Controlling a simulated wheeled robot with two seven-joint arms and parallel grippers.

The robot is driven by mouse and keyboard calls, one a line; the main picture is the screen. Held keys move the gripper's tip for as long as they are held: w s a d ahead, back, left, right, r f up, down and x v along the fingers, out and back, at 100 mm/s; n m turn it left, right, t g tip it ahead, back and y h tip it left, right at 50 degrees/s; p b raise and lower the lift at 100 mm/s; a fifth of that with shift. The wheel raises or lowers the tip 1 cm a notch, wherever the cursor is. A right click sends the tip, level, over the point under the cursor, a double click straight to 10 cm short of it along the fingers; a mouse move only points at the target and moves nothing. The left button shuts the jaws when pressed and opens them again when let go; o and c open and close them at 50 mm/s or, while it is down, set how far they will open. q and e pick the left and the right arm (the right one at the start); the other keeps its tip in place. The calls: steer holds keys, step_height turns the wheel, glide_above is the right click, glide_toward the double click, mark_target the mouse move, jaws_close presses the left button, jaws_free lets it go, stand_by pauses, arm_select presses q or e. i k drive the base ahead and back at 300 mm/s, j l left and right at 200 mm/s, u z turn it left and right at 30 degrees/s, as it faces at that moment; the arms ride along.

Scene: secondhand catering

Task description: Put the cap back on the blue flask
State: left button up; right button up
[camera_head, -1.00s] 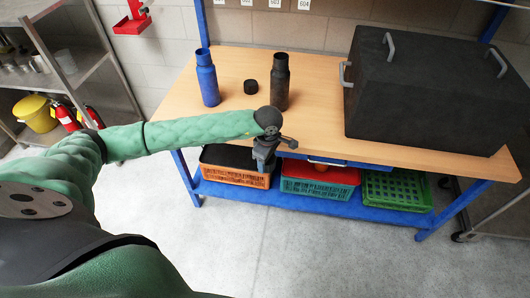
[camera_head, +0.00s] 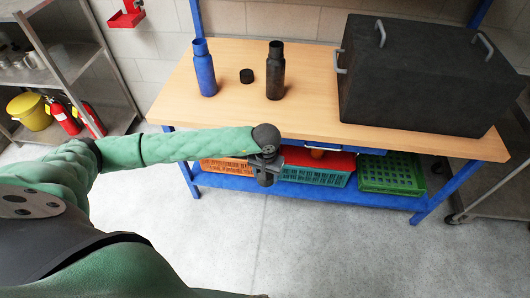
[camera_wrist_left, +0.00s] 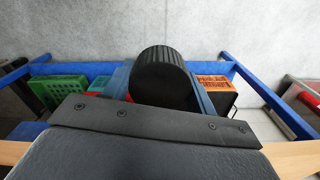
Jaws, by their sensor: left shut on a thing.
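The blue flask (camera_head: 204,70) stands upright on the wooden table (camera_head: 225,108) at the left, its neck open and bare. A black flask (camera_head: 275,72) stands to its right. A small black cap (camera_head: 246,76) lies on the table between the two flasks. My left gripper (camera_head: 266,174) is in front of the table's front edge, apart from the flasks. It is shut on a black ribbed cap (camera_wrist_left: 165,78), which sits between its fingers in the left wrist view. My right gripper is not in view.
A large dark box (camera_head: 415,75) with grey handles fills the table's right side. Orange, teal and green crates (camera_head: 390,178) stand on the blue lower shelf (camera_head: 330,194). A metal rack (camera_head: 85,70) is at the left. The table front between the flasks and box is clear.

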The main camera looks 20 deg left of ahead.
mark_target(203, 61)
steer(key=k+j, duration=0.1)
steer(key=j, duration=0.3)
steer(key=k+j, duration=0.1)
steer(key=j, duration=0.3)
steer(key=k+j, duration=0.15)
steer(key=j, duration=0.2)
steer(key=k+j, duration=0.1)
steer(key=j, duration=0.3)
steer(key=k+j+z, duration=0.1)
steer(key=j, duration=0.3)
steer(key=k+j, duration=0.1)
steer(key=j, duration=0.3)
steer(key=k+j, duration=0.15)
steer(key=j, duration=0.2)
steer(key=k+j, duration=0.1)
steer(key=j, duration=0.3)
